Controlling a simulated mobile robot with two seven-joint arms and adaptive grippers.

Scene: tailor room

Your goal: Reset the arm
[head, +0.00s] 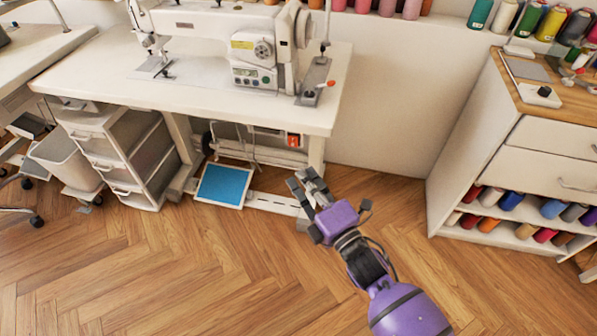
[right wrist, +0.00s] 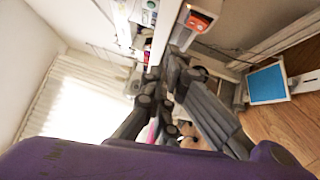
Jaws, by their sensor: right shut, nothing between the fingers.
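My right arm comes in from the bottom right of the head view. Its purple and dark grey right gripper (head: 303,179) points up and left over the floor, in front of the sewing table. The fingers are shut with nothing between them. The fingers also show in the right wrist view (right wrist: 172,68), close together near the middle. My left gripper and left arm are not in either view.
A white table (head: 90,78) carries a sewing machine (head: 262,50). Below are a drawer unit (head: 125,150) and a blue pedal (head: 223,185). A cabinet (head: 548,150) with thread spools stands at right. Wooden floor (head: 180,280) is clear in front.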

